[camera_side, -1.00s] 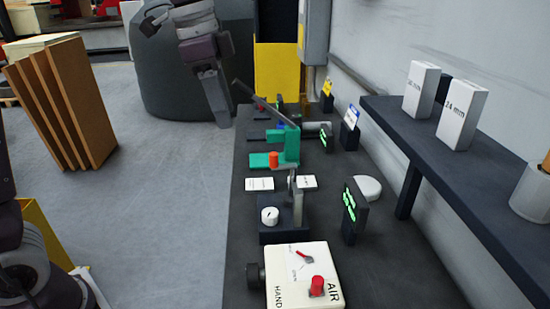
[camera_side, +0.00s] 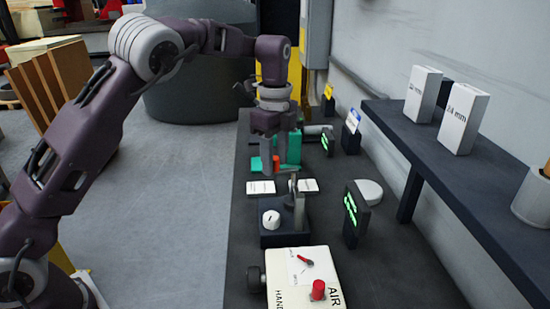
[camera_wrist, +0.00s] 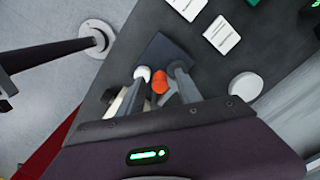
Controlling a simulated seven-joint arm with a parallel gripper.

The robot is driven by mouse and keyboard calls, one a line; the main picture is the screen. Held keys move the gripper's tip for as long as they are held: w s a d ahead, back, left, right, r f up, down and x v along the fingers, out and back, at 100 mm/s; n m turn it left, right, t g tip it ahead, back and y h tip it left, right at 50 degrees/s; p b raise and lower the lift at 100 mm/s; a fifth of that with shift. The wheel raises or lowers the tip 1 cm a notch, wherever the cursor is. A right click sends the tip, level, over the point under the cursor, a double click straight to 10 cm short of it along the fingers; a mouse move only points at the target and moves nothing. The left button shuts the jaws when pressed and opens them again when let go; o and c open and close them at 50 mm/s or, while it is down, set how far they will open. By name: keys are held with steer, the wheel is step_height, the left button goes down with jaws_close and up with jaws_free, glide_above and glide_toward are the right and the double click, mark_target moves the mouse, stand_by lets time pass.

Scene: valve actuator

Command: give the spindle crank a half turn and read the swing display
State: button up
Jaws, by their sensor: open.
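A green device (camera_side: 293,147) with an orange-red knob (camera_side: 277,163) on a low green arm stands mid-bench; it may be the spindle crank. My open gripper (camera_side: 281,172) points down over it, fingers either side of the knob in the picture. In the wrist view, the orange knob (camera_wrist: 160,84) appears between the fingertips (camera_wrist: 161,71); contact cannot be told. A dark display with green text (camera_side: 352,214) stands nearer the camera, and a smaller one (camera_side: 327,143) stands farther back. Their text is too small to read, and which shows swing is unclear. My arm hides much of the green device.
A dark block with a white dial (camera_side: 270,218) and a cream HAND/AIR box (camera_side: 303,277) stand in front. White labels (camera_side: 261,187) lie beside the green device. A dark shelf (camera_side: 430,157) bearing white blocks (camera_side: 463,122) overhangs the right. Bare bench shows at front right.

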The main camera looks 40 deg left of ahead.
steer(key=shift+c, duration=0.4)
jaws_close()
